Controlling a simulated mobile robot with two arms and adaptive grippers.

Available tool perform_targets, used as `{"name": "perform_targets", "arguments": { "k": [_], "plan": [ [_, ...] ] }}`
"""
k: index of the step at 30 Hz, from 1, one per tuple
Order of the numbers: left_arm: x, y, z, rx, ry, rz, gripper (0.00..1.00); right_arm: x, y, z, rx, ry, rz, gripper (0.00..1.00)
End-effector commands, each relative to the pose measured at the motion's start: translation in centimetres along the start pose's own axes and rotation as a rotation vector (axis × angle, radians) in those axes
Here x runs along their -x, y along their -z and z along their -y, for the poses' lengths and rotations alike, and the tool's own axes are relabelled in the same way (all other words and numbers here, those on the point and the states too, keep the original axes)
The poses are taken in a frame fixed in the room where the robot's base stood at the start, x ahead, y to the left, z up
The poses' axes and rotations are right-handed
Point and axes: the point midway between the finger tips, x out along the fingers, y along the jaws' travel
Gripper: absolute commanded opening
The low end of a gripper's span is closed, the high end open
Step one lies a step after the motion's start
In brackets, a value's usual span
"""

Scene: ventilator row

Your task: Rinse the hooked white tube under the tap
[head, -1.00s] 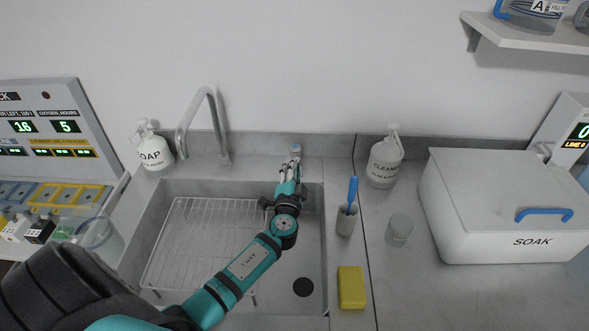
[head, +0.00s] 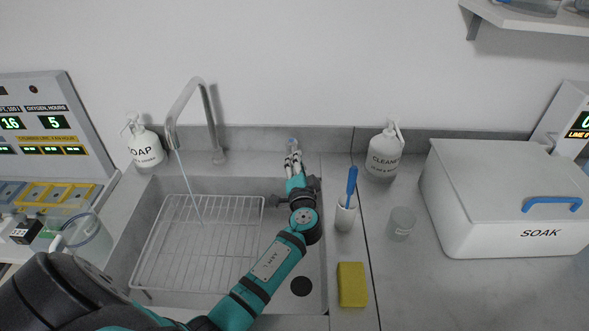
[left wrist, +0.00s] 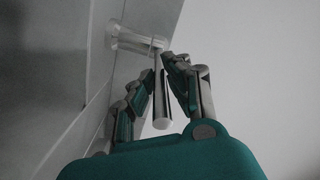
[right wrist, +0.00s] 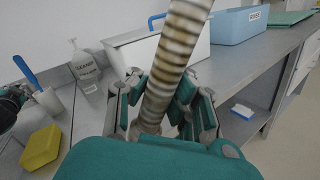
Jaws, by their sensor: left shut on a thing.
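The tap (head: 213,120) stands behind the sink, and a thin stream of water (head: 190,190) runs from its spout onto the wire rack. My left gripper (head: 293,163) is at the sink's back right. In the left wrist view its fingers are shut on a metal tap lever (left wrist: 161,100). In the right wrist view a ribbed whitish tube (right wrist: 170,60) with brown stains stands between the fingers of my right gripper (right wrist: 160,110), which looks shut on it. Its top runs out of view, so no hook shows. The head view does not show this gripper.
The sink (head: 160,290) holds a wire rack (head: 200,245). A soap bottle (head: 145,148) stands left. A cup with a blue brush (head: 346,215), yellow sponge (head: 352,285), glass (head: 401,224), cleaner bottle (head: 383,155) and SOAK box (head: 500,205) stand right.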

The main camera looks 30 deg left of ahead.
Motion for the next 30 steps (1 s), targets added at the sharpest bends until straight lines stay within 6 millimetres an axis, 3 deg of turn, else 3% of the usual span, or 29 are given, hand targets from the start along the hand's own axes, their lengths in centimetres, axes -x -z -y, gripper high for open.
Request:
{"name": "perform_targets", "arguments": {
  "k": [7, 8, 13, 23, 30],
  "plan": [
    [0.1, 0.0, 0.0, 0.0, -0.003, 0.001, 0.0, 0.0, -0.1, -0.1, 0.0, 0.0, 0.001, 0.0],
    [0.1, 0.0, 0.0, 0.0, -0.003, 0.001, 0.15, 0.0, -0.1, -0.1, 0.0, 0.0, 0.001, 0.0],
    [0.0, 0.0, 0.0, 0.0, -0.002, 0.0, 0.36, 0.0, -0.1, -0.1, 0.0, 0.0, 0.001, 0.0],
    [0.6, 0.0, -0.1, 0.0, -0.003, -0.001, 0.36, 0.0, -0.1, -0.1, 0.0, 0.0, 0.001, 0.0],
    [4.8, 0.0, -0.1, 0.0, -0.006, 0.0, 0.36, 0.0, -0.1, -0.1, 0.0, 0.0, 0.001, 0.0]
  ]
}}
